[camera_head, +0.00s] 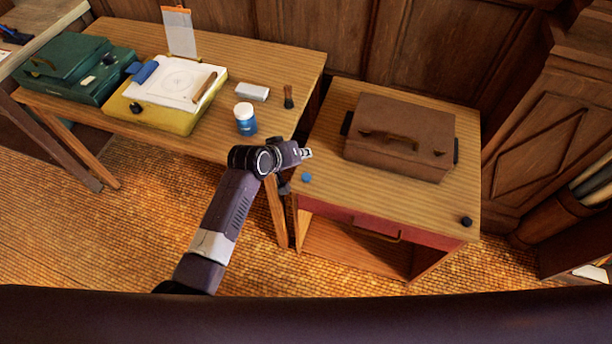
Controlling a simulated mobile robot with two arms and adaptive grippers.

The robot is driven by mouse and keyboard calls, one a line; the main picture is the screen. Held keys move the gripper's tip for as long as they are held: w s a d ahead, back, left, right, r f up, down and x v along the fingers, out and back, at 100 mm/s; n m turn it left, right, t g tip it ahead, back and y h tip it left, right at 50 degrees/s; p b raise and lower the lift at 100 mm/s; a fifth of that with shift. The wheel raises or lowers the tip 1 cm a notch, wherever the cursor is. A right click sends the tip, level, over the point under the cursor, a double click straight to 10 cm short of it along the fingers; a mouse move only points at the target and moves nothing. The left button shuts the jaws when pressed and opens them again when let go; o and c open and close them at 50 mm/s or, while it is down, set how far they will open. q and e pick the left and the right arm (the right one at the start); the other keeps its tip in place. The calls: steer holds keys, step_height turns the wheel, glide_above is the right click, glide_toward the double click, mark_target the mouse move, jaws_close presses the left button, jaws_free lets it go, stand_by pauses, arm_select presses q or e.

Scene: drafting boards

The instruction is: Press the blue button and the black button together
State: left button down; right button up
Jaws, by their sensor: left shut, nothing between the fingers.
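The small blue button (306,177) sits near the front left corner of the right-hand wooden table. The small black button (466,221) sits near that table's front right corner. My left gripper (306,153) is shut and empty. In the picture it is just above the blue button, pointing right, and appears apart from it; its exact height is hard to tell. My right gripper is not in view, and nothing of mine is near the black button.
A brown case (400,125) with a handle stands on the same table, behind the buttons. A red drawer front (350,218) with a handle is below. The left table holds a white-and-blue jar (245,119), a yellow drawing box (160,116) and a green case (70,70).

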arm_select(q)
steer(key=b, duration=0.7)
glide_above(305, 178)
step_height(305, 178, down, 7)
steer(key=shift+a+f, duration=0.1)
steer(key=shift+f, duration=0.1)
steer(key=shift+f+b, duration=0.45)
steer(key=shift+f, duration=0.1)
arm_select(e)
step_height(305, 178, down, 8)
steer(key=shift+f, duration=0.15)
arm_select(q)
steer(key=shift+f, duration=0.15)
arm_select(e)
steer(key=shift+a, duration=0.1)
arm_select(q)
steer(key=shift+f, duration=0.3)
